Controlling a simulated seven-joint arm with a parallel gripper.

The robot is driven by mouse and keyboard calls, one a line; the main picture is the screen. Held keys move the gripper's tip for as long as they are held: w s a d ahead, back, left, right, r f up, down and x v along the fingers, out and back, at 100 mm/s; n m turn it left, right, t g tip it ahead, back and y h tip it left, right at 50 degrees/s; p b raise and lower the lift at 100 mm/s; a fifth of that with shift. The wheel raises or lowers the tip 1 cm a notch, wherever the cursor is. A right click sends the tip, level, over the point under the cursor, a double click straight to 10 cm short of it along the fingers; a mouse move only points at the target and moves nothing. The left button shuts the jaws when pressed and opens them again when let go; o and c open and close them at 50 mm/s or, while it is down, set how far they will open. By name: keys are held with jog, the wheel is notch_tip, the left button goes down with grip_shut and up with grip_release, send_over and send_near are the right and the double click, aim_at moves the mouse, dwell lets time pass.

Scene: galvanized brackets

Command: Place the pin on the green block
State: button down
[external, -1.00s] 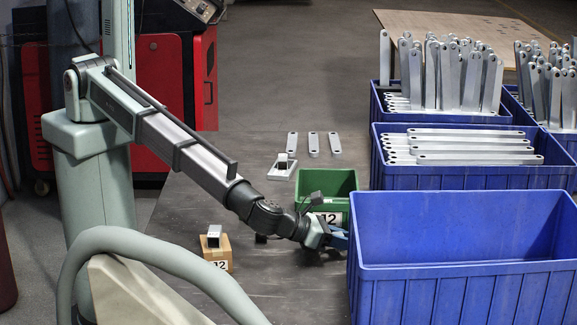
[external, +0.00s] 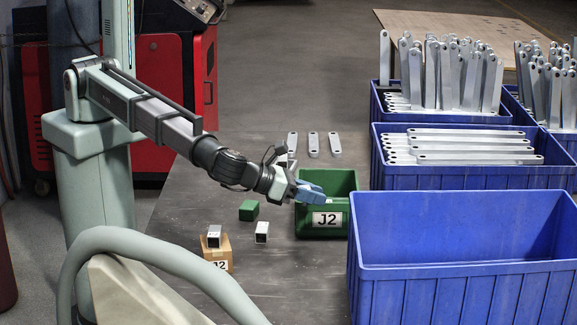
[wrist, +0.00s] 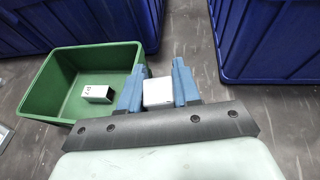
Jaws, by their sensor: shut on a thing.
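My gripper (external: 309,190) is above the front left rim of the green bin in the external view. Its blue fingers (wrist: 158,88) are shut on a small pale block-shaped piece, the pin (wrist: 157,92), seen between them in the wrist view. In the external view the held pin is hard to make out. The green block (external: 249,211) lies on the dark table, left of the bin and apart from my gripper. Nothing is seen on top of it.
Similar pieces stand on the table (external: 262,232) and on a cardboard box (external: 214,236). An empty blue crate (external: 460,295) is at right; flat brackets (external: 313,144) lie behind.

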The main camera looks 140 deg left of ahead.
jog(key=s+a+r+n+g+y, duration=0.15)
jog(key=s+n+g, duration=0.25)
jog(key=s, duration=0.8)
jog(key=s+a+n+g+y, duration=0.1)
jog(key=s+a+n+g, duration=0.2)
jog(key=s, duration=0.9)
jog(key=shift+g, duration=0.5)
jog(key=shift+d+f, duration=0.2)
jog(key=shift+f, duration=1.4)
jog(key=shift+d+f, duration=0.2)
jog(key=shift+f, duration=1.45)
jog(key=shift+d+f, duration=0.2)
jog(key=shift+f, duration=1.4)
jog(key=shift+f, duration=0.1)
jog(key=c, duration=0.8)
grip_release()
jog(key=v, duration=1.2)
